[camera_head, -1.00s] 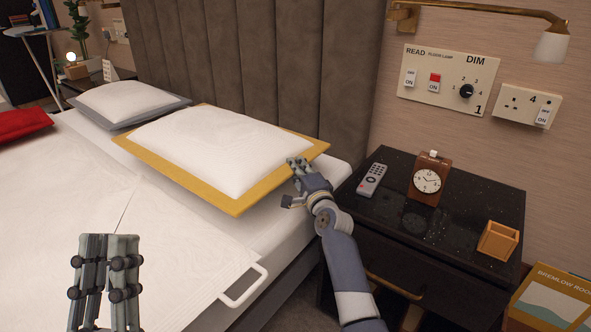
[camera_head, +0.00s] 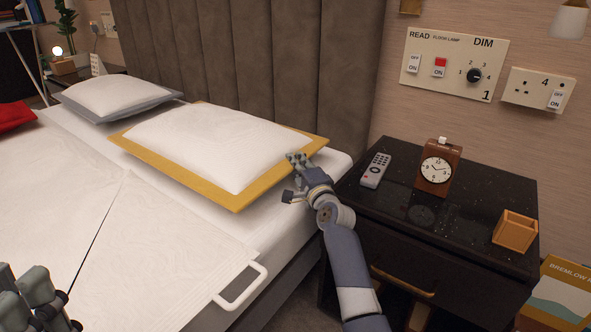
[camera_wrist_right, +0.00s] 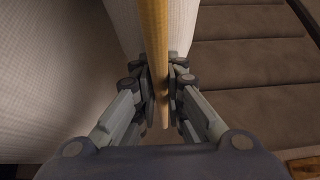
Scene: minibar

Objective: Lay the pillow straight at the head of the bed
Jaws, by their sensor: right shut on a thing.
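The white pillow (camera_head: 220,145) with a mustard-yellow border lies near the head of the bed (camera_head: 135,215), by the brown headboard (camera_head: 245,60). Its long side runs roughly along the headboard. My right gripper (camera_head: 297,178) is shut on the border at the pillow's right end. In the right wrist view the yellow border (camera_wrist_right: 154,40) runs between the two fingers (camera_wrist_right: 165,95). Whether that end rests on the mattress or is slightly lifted is hard to tell. My left gripper (camera_head: 38,305) shows only partly at the lower left corner, away from the pillow; its opening is unclear.
A second white pillow with grey border (camera_head: 118,97) lies to the left, with a red cushion (camera_head: 15,116) nearby. A black nightstand (camera_head: 430,220) right of the bed holds a remote (camera_head: 376,170), clock (camera_head: 437,168) and small wooden box (camera_head: 514,231). A white handle (camera_head: 242,287) sticks out at the bed's side.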

